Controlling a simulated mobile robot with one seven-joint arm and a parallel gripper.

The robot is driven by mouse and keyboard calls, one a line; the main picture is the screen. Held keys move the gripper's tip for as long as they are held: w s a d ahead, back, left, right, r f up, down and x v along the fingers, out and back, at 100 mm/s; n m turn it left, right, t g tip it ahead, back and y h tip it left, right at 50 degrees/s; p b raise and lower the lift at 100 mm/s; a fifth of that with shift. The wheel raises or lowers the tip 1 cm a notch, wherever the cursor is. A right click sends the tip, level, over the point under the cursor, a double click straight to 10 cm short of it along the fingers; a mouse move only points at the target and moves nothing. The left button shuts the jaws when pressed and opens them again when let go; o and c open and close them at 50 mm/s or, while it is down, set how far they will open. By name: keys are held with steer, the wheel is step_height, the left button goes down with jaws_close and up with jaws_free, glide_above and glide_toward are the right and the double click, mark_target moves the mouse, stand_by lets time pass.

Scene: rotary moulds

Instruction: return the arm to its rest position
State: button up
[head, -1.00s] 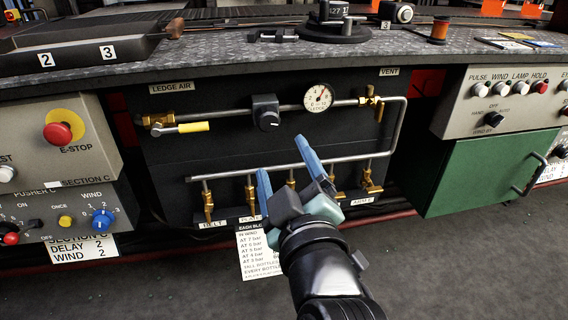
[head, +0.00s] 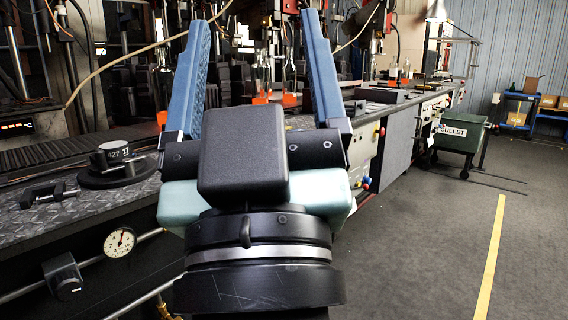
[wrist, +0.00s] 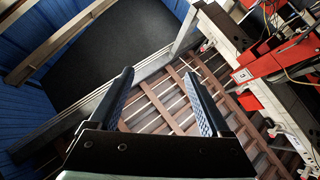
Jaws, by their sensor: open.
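My gripper (head: 262,85) is raised large in front of the head camera, its two blue fingers pointing up and spread wide apart. Nothing is between the fingers. In the wrist view the gripper (wrist: 165,95) also shows open and empty, with the ceiling structure and red machine parts beyond it. The fingers touch nothing that I can see. My wrist and the gripper body hide the middle of the head view.
At left is the metal ledge (head: 110,205) with a black round gauge block (head: 115,160) and a clamp (head: 48,194). A pressure gauge (head: 119,242) sits below. Glass bottles with glowing orange bases stand behind. Open floor (head: 430,250) lies right, with a green cullet cart (head: 460,143).

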step_height(320, 180, up, 41)
steer(key=s+d+m+t+h+p, duration=0.1)
steer(key=s+d+m+h+p, duration=0.1)
steer(key=p, duration=3.5)
steer(key=shift+f+p, duration=0.15)
steer(key=shift+p, duration=0.2)
